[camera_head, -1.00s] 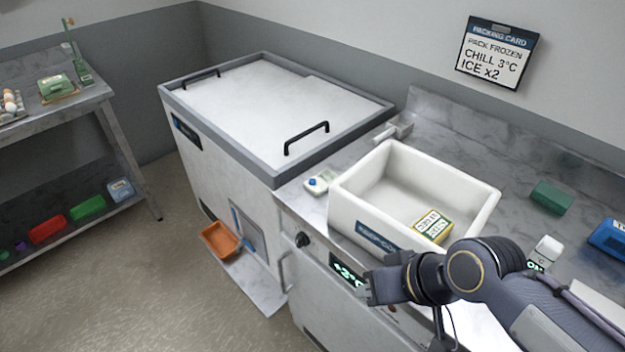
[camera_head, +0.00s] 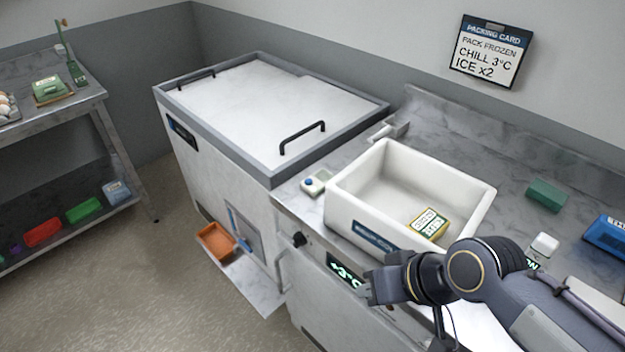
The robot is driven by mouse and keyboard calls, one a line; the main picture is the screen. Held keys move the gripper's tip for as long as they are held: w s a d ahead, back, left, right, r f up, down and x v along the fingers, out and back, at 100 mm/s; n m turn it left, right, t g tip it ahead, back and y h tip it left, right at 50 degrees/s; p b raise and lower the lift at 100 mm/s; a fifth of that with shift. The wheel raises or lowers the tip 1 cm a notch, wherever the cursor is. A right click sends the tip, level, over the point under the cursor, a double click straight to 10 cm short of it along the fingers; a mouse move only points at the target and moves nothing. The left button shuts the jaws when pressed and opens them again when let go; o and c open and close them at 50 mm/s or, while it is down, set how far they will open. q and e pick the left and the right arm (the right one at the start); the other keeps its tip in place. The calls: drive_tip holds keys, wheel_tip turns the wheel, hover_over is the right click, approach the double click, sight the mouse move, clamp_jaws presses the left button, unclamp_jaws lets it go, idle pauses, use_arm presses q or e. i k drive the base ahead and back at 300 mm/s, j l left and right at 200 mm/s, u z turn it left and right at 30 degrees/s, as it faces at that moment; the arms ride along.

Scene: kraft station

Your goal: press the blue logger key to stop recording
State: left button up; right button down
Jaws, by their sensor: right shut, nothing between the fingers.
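The logger (camera_head: 315,184) is a small pale box on the counter, between the chest freezer and the white bin. Its round blue key (camera_head: 308,182) faces up on its left end, with nothing over it. My right gripper (camera_head: 372,288) is in front of the counter's front panel, near the green-lit display, below and to the right of the logger and well apart from it. It is shut and empty. My left gripper is not in view.
The white bin (camera_head: 344,205) stands right of the logger, holding a yellow-green labelled pack (camera_head: 430,224). The chest freezer (camera_head: 270,115) with a black handle is at left. A green block (camera_head: 546,195) and a blue container (camera_head: 608,234) are at right. An orange tray (camera_head: 214,242) sits low.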

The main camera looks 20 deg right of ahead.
sight(322, 177)
drive_tip(key=i+j+z, duration=0.15)
drive_tip(key=z, duration=0.3)
drive_tip(key=i+j+z, duration=0.1)
drive_tip(key=j+z, duration=0.35)
drive_tip(key=i+j+z, duration=0.1)
drive_tip(key=j, duration=0.4)
drive_tip(key=i+j+z, duration=0.1)
drive_tip(key=j, duration=0.45)
drive_tip(key=i+j, duration=0.1)
drive_tip(key=j, duration=0.45)
drive_tip(key=i+z, duration=0.05)
